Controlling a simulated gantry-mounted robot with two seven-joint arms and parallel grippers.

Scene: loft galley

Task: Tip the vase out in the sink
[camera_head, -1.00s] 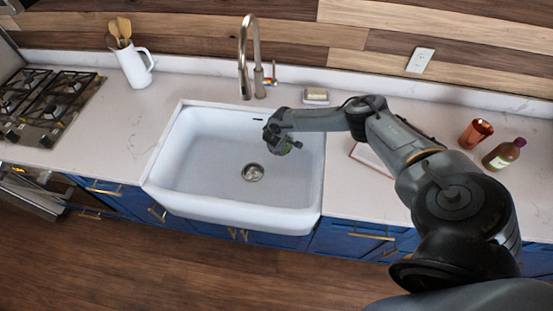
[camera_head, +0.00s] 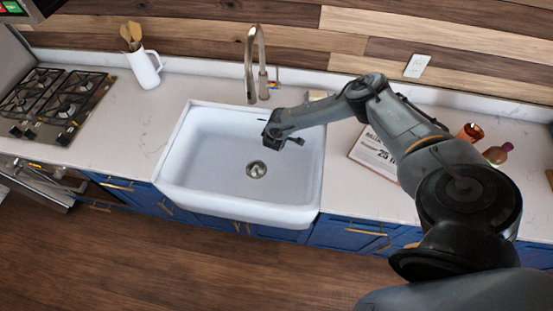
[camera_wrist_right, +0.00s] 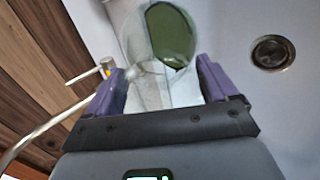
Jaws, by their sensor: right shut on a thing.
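The vase (camera_wrist_right: 150,55) is clear glass with green liquid (camera_wrist_right: 171,32) in it and shows in the right wrist view between two purple finger pads. My right gripper (camera_wrist_right: 161,78) is shut on it. In the head view my right gripper (camera_head: 284,143) is over the right part of the white sink (camera_head: 240,207); the vase is hidden or too small to make out there. The vase looks tilted, but I cannot tell how far. The drain (camera_head: 257,170) is below and left of the gripper; it also shows in the right wrist view (camera_wrist_right: 272,52). My left gripper is out of view.
A tall faucet (camera_head: 250,62) stands behind the sink. A lettered board (camera_head: 375,155), a copper cup (camera_head: 470,132) and a bottle (camera_head: 498,153) are on the right counter near my arm. A white pitcher (camera_head: 143,68) and a gas stove (camera_head: 55,100) are on the left. The sink's left half is clear.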

